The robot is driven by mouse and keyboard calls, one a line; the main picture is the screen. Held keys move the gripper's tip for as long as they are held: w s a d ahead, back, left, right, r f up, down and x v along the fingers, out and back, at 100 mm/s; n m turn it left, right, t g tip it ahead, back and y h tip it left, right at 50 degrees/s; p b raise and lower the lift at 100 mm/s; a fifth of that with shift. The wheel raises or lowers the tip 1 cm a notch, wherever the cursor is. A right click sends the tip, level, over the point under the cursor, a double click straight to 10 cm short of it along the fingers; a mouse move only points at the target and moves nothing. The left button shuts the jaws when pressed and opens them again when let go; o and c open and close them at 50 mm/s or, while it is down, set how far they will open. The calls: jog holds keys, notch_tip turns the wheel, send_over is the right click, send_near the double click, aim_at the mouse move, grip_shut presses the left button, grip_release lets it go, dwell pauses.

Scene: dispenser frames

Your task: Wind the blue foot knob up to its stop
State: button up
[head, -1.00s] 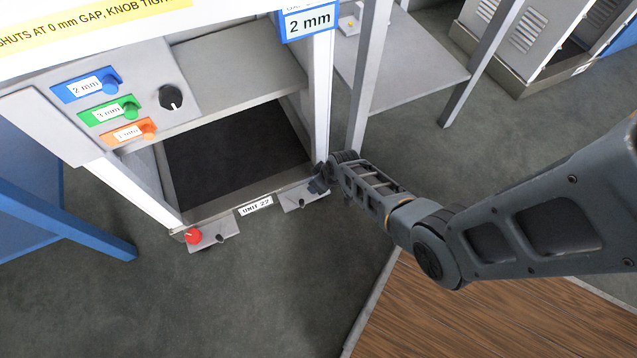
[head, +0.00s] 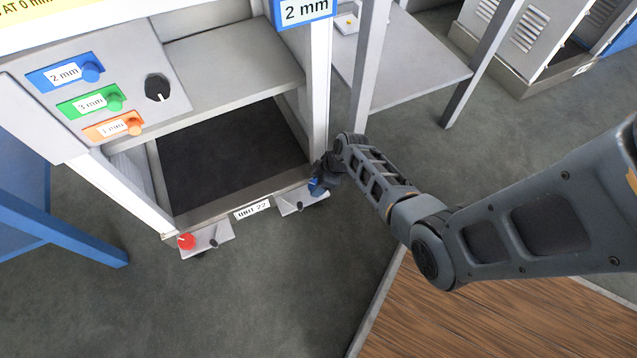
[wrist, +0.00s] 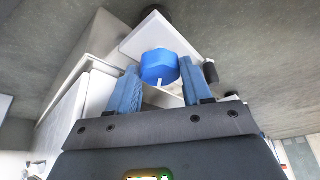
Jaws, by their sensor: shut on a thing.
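The blue foot knob (wrist: 158,66) shows in the wrist view as a faceted knob with a pale mark on its lower edge. It sits on a light grey foot plate (wrist: 150,35). My gripper (wrist: 159,72) has its two blue fingers on either side of the knob and is shut on it. In the head view my gripper (head: 321,183) is low at the front right corner of the dispenser frame, by the right foot plate (head: 303,203). There the knob is mostly hidden by the gripper.
A red foot knob (head: 186,242) sits on the left foot plate (head: 211,238). A UNIT 22 label (head: 252,208) is between the feet. A control panel (head: 110,90) has blue, green and orange knobs and a black dial (head: 158,88). A table leg (head: 370,65) stands close behind my arm.

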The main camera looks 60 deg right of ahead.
jog(key=shift+s, duration=0.1)
jog(key=o, duration=0.8)
jog(key=shift+c, duration=0.2)
jog(key=p+v, duration=0.4)
jog(key=v, duration=0.3)
jog(key=shift+r, duration=0.3)
jog(key=shift+s+d, duration=0.1)
